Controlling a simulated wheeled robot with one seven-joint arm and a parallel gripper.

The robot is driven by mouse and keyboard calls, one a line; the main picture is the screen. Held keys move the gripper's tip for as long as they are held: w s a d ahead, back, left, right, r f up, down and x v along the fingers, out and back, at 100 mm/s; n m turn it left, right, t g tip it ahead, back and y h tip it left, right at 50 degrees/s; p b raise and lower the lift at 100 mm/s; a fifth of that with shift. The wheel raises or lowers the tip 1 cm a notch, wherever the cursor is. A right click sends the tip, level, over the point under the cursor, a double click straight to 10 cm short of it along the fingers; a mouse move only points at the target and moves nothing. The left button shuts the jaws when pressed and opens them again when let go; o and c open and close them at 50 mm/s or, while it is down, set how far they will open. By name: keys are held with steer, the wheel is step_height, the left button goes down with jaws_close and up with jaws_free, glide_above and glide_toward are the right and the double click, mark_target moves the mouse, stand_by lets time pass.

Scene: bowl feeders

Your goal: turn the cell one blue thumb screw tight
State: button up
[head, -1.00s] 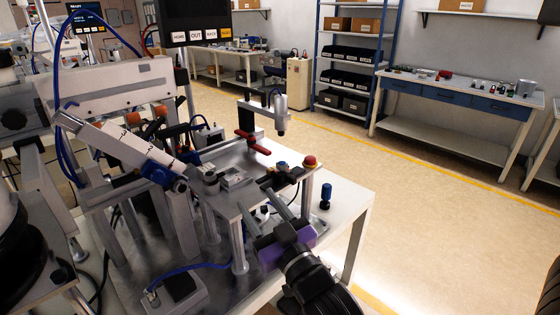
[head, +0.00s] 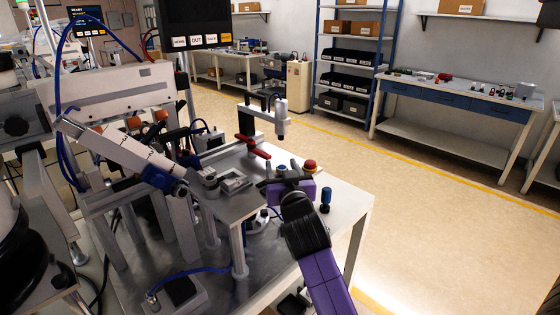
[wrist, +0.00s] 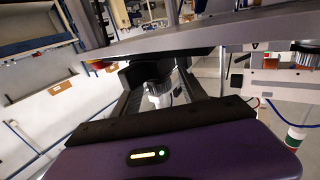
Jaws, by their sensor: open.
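A small blue knob (head: 282,170), which may be the thumb screw, shows at the right end of the metal fixture plate (head: 240,205) in the head view. My gripper (head: 280,183) is at that end of the plate, close to the knob; I cannot tell whether they touch. In the wrist view, my gripper (wrist: 158,78) has its dark fingers apart, with a grey ribbed round part (wrist: 158,90) showing between them. I cannot tell whether this part is the thumb screw. A larger blue part (head: 160,178) sits at the lower end of a tilted, scaled white arm (head: 125,150).
A red button (head: 309,166) stands just right of my gripper. A blue upright cylinder (head: 326,200) stands on the white table (head: 350,215). A red-handled clamp (head: 252,146) and a grey post (head: 281,120) stand behind the plate. Open floor lies to the right.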

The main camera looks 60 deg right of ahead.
steer(key=shift+x, duration=1.3)
jaws_close()
steer(key=shift+f+g+b, duration=0.2)
steer(key=shift+g+b, duration=0.1)
steer(key=shift+b, duration=0.3)
steer(key=shift+f+m+g+h+b, duration=0.1)
steer(key=shift+m+g+h+b, duration=0.65)
steer(key=shift+b, duration=0.5)
steer(key=m+g+b, duration=0.1)
steer(key=g+h+b, duration=0.1)
steer(key=b, duration=0.1)
steer(key=shift+s+d+m, duration=0.15)
steer(key=shift+s+m, duration=0.05)
steer(key=shift+m, duration=0.15)
steer(key=shift+s+d+r+m+g+h+b, duration=0.15)
steer(key=shift+m+g+h+b, duration=0.1)
steer(key=shift+g, duration=0.2)
steer(key=shift+s+a+r+m+g+h+b, duration=0.15)
steer(key=shift+m+g+b, duration=0.1)
steer(key=shift+g, duration=0.15)
steer(key=shift+d, duration=0.1)
